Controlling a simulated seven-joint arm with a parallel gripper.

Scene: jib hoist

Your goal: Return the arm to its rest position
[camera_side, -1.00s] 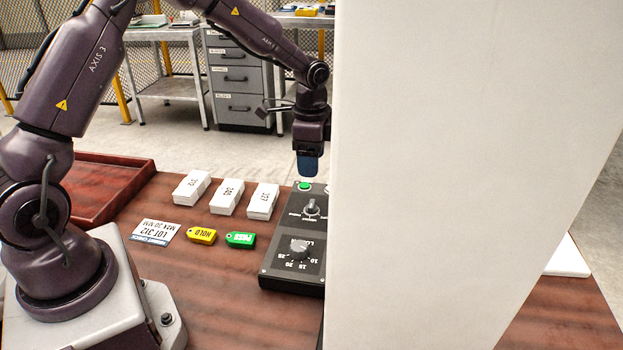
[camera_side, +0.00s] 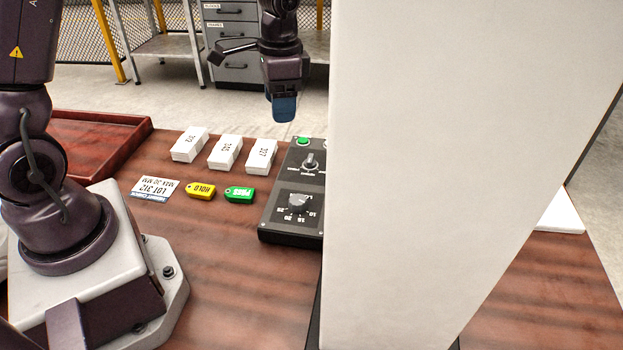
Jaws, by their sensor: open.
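My gripper (camera_side: 284,108) hangs pointing down above the far end of the table, near the black control box (camera_side: 291,235). It sits a little to the left of the box's green button (camera_side: 302,141) in the picture and is apart from it. Its blue fingertips show, with nothing seen between them; from this side the gap is hard to see. The box has a switch knob (camera_side: 310,160) and a dial (camera_side: 298,203) with numbers. Its right side is hidden by a large white panel.
The white panel (camera_side: 430,170) blocks the right half of the view. Three white blocks (camera_side: 225,152), a lot card (camera_side: 155,187), a yellow HOLD tag (camera_side: 201,191) and a green tag (camera_side: 239,194) lie on the table (camera_side: 230,270). A red-brown tray (camera_side: 95,140) is at left.

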